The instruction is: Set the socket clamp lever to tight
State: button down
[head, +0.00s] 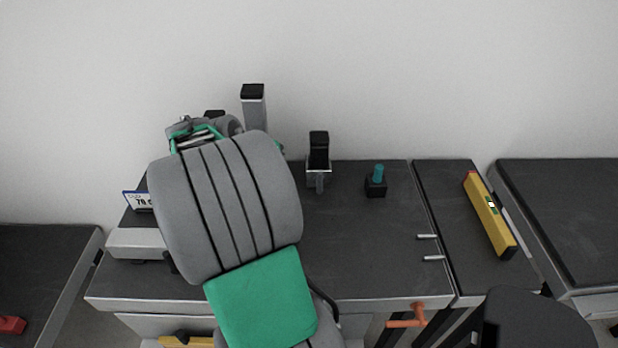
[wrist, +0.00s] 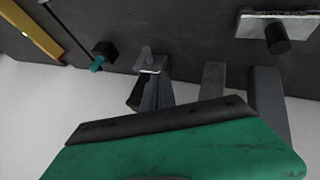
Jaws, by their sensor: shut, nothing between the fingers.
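An orange lever-like handle (head: 405,320) is on the bench's front edge, its bar lying roughly level. I cannot tell whether it is the socket clamp lever, and no tight mark is readable. A metal bracket with a black block (head: 318,150) stands at the back of the bench; the bracket also shows in the wrist view (wrist: 150,68). My gripper (head: 198,137) is shut and empty at the back left, away from the orange handle. My arm hides much of it in the head view. The green and black housing fills the lower wrist view.
A black block with a teal peg (head: 376,181) stands right of the bracket. Two metal pins (head: 430,247) are near the bench's right edge. A yellow level (head: 490,215) lies on the right-hand section. A black-topped post (head: 253,105) rises behind my arm. The bench's middle is clear.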

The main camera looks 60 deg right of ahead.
aim_at(320, 178)
jog(key=s+d+f+p, duration=0.1)
jog(key=s+d+f, duration=0.3)
jog(key=d+f, duration=0.4)
jog(key=shift+s+p, duration=0.25)
jog(key=shift+p, duration=0.15)
